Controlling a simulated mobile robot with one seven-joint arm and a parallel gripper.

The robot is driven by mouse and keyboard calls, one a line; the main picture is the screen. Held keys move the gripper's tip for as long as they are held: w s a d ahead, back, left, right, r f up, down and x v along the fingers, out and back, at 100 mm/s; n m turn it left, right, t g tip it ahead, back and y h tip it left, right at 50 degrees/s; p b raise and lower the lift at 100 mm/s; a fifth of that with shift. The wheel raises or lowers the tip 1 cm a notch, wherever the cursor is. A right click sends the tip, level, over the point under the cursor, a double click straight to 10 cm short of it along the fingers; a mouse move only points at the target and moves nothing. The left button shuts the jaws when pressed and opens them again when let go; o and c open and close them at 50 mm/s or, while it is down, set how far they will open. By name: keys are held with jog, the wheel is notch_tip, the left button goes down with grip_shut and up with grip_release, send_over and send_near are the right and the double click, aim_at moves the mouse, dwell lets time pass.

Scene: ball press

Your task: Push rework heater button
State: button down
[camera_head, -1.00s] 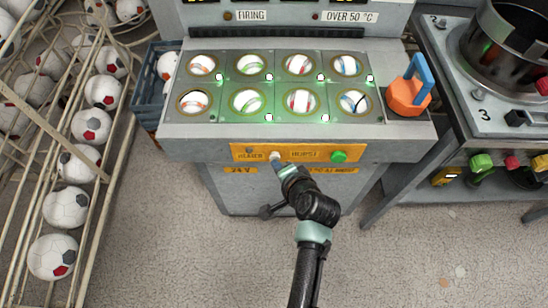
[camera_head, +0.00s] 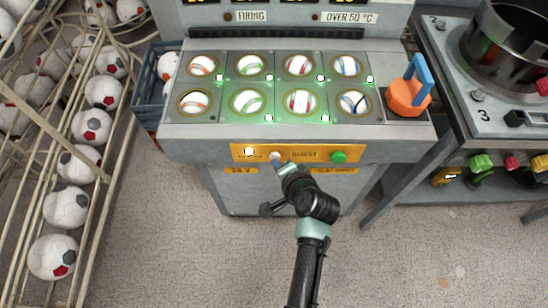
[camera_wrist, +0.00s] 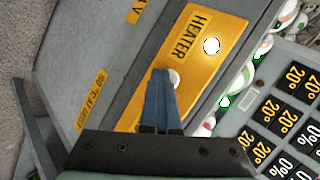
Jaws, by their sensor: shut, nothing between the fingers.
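The heater button is a small pale round button (camera_head: 275,156) on the orange panel (camera_head: 300,153) at the machine's front. In the wrist view the button (camera_wrist: 174,78) shows just beside my fingertips, partly covered by them. The lamp (camera_head: 249,152) left of it glows white; in the wrist view this lamp (camera_wrist: 211,45) sits by the HEATER label (camera_wrist: 190,37). My gripper (camera_head: 280,165) is shut and empty, its tips at the button's lower right in the head view. I cannot tell whether they touch it.
A green button (camera_head: 338,156) is on the panel's right. Several balls sit in lit round sockets above, with an orange block with a blue handle (camera_head: 408,93) beside them. A ball rack (camera_head: 100,170) stands left, a pot bench (camera_head: 470,130) right.

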jog(key=shift+s, duration=0.15)
jog(key=s+p, duration=0.3)
jog(key=s, duration=0.3)
dwell(0.5)
dwell(0.3)
jog(key=w+r+n+t+h, duration=0.1)
jog(key=w+r+n+t, duration=0.2)
jog(key=r, duration=0.9)
jog(key=w+r+n+t, duration=0.15)
jog(key=w+r, duration=0.35)
jog(key=r, duration=0.7)
jog(key=w+r+n+t+h, duration=0.1)
jog(key=w+r+n+t, duration=0.3)
jog(key=r, duration=0.8)
jog(key=s+r+t+p, duration=0.1)
jog(key=s+r+t, duration=0.25)
jog(key=r, duration=1.45)
jog(key=s+r+n+t+h, duration=0.1)
jog(key=s+r+t, duration=0.2)
jog(key=s+r, duration=0.3)
jog(key=s+r+n+t, duration=0.1)
jog(key=s+r+t, duration=0.2)
jog(key=s+r, duration=0.4)
notch_tip(320, 180, up, 6)
jog(key=shift+a+f+h, duration=0.15)
jog(key=shift+a+h, duration=0.25)
